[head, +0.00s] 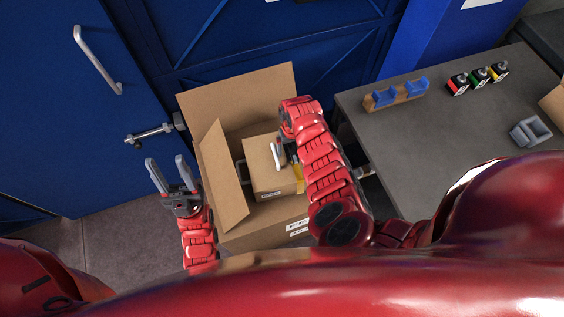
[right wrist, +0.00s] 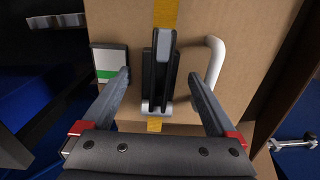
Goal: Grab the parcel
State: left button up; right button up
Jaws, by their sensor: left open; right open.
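The parcel (head: 265,170) is a smaller brown cardboard box with a strip of yellow tape. It stands inside a large open cardboard box (head: 222,178). My left gripper (head: 168,168) is open and empty, outside the large box on its left. My right arm reaches over the large box, and its gripper (right wrist: 161,76) is open over a brown cardboard face with yellow tape (right wrist: 166,12). A black and grey upright piece (right wrist: 160,75) stands between its fingers; I cannot tell whether they touch it. My right arm hides the parcel's right side.
A grey table (head: 420,145) on the right bears a blue holder on a wooden base (head: 397,93), several small coloured items (head: 480,77) and a grey container (head: 530,131). Blue doors (head: 75,120) with metal handles stand behind and left. The floor left of the box is clear.

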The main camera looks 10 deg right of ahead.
grip_shut()
dwell(0.5)
